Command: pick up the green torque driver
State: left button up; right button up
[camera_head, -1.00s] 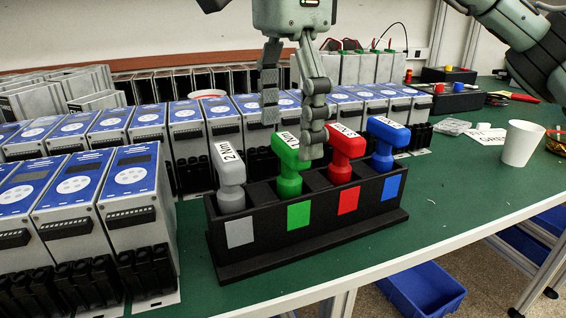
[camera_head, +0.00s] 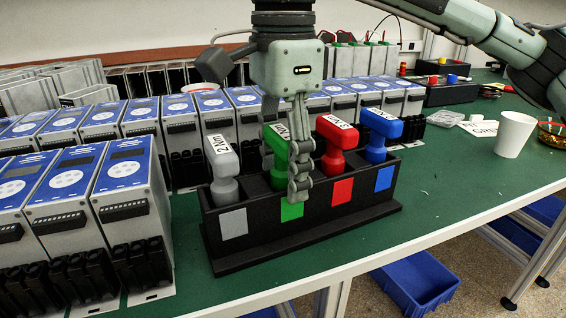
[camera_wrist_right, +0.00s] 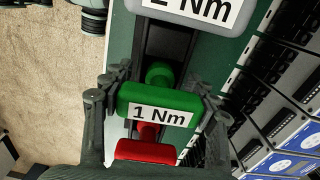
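The green torque driver (camera_head: 277,145), labelled 1 Nm, stands upright in its slot of the black holder (camera_head: 341,213), above the green square. My right gripper (camera_head: 284,172) is lowered over it from above, with one finger on the near side and one on the far side. In the right wrist view, the green handle (camera_wrist_right: 160,108) lies between my two fingers (camera_wrist_right: 160,88). The fingers look open around the handle, and I cannot see clear contact. The driver's lower part is hidden by the holder and the near finger. My left gripper is not in view.
A grey 2 Nm driver (camera_head: 222,168) stands left of the green one; red (camera_head: 336,145) and blue (camera_head: 379,135) drivers stand to its right. Blue-topped grey devices (camera_head: 130,195) fill the bench at left and behind. A white cup (camera_head: 514,135) stands at right.

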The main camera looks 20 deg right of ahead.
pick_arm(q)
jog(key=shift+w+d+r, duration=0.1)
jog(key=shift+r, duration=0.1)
pick_arm(e)
jog(key=c, duration=0.5)
jog(key=shift+r, duration=0.1)
jog(key=shift+c, duration=0.3)
